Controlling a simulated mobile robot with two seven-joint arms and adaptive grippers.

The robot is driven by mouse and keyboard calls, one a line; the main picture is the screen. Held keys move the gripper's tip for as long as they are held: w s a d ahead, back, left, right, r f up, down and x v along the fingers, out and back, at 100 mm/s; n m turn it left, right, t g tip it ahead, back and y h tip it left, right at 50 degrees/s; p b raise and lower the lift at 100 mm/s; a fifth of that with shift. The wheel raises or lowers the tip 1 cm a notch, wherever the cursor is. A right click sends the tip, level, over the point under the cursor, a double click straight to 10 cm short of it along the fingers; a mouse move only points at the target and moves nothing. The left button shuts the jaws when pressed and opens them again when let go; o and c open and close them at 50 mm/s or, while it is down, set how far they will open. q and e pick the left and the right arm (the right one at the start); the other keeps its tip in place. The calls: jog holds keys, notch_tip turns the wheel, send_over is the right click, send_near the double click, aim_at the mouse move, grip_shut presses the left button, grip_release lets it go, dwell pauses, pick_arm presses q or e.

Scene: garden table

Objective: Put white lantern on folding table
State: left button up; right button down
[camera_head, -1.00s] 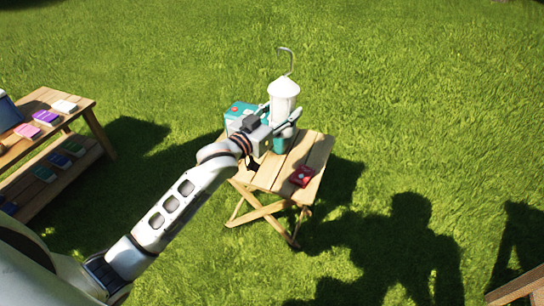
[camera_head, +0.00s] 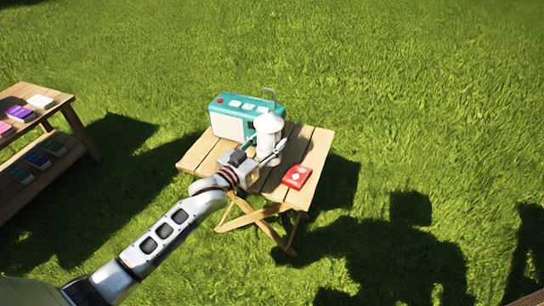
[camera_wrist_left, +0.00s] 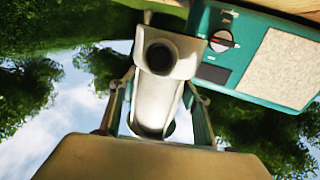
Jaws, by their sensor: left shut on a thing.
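The white lantern (camera_head: 268,140) is upright, with a cone top and a thin hook handle. My left gripper (camera_head: 266,149) is shut around its body, one finger on each side. In the left wrist view the lantern (camera_wrist_left: 158,95) fills the space between the fingers (camera_wrist_left: 157,105). The folding table (camera_head: 200,155) is wooden and slatted, and the lantern is over its top in the head view. Whether its base touches the slats cannot be told, since the gripper hides it. My right gripper is not in view.
A teal radio (camera_head: 232,126) stands on the table behind the lantern, to the left. A red box (camera_head: 296,177) lies on the table's right part. A wooden shelf (camera_head: 60,100) with several coloured items is at far left. Grass lies around.

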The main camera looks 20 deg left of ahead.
pick_arm(q)
notch_tip(320, 180, down, 2)
jog(key=shift+f+b, duration=0.4)
notch_tip(320, 180, down, 3)
jog(key=shift+s+r+b, duration=0.1)
jog(key=shift+b, duration=0.5)
jog(key=shift+f, duration=0.45)
jog(key=shift+r, duration=0.2)
jog(key=o, duration=1.2)
jog(key=shift+f, duration=0.15)
jog(key=v, duration=0.1)
jog(key=p+v, duration=0.1)
jog(key=v, duration=0.1)
jog(key=shift+s+a+r, duration=0.1)
jog(key=shift+s+r, duration=0.15)
jog(key=shift+r, duration=0.1)
jog(key=shift+f+p+v, duration=0.15)
jog(key=shift+p+v, duration=0.2)
jog(key=shift+v, duration=1.75)
jog(key=shift+f+p+v, duration=0.1)
jog(key=shift+p+v, duration=0.25)
jog(key=shift+v, duration=1.75)
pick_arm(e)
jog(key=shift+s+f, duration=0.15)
pick_arm(q)
jog(key=shift+r, duration=0.1)
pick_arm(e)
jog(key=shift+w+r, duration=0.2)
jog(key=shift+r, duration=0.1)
